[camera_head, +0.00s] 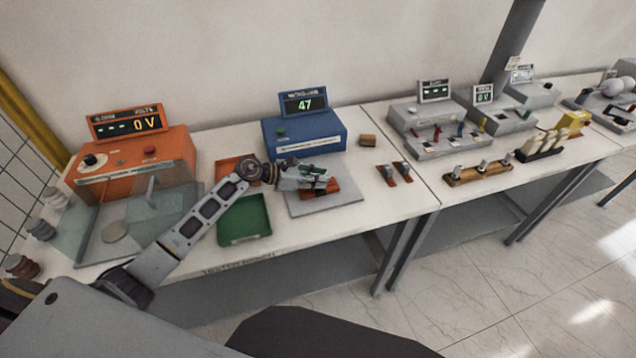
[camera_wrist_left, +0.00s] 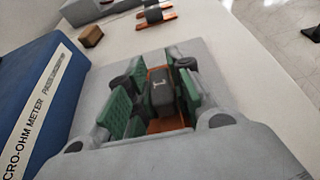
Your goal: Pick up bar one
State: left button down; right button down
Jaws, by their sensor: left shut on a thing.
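Bar one is a copper-coloured bar (camera_wrist_left: 157,74) with a dark block marked "1" (camera_wrist_left: 162,98) on it, in the left wrist view. My left gripper (camera_wrist_left: 153,92) has its green-padded fingers on both sides of the block and is shut on it. In the head view the left gripper (camera_head: 318,181) is over the grey plate (camera_head: 345,194) in front of the blue micro-ohm meter (camera_head: 305,136). The bar (camera_head: 324,191) shows partly under the fingers. I cannot tell whether the bar touches the plate. My right gripper is in neither view.
A green tray (camera_head: 244,238) and an orange tray (camera_head: 230,167) lie left of the plate. The orange tester (camera_head: 135,170) stands further left.

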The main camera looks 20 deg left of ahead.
pick_arm(q)
jog(key=shift+r, duration=0.1)
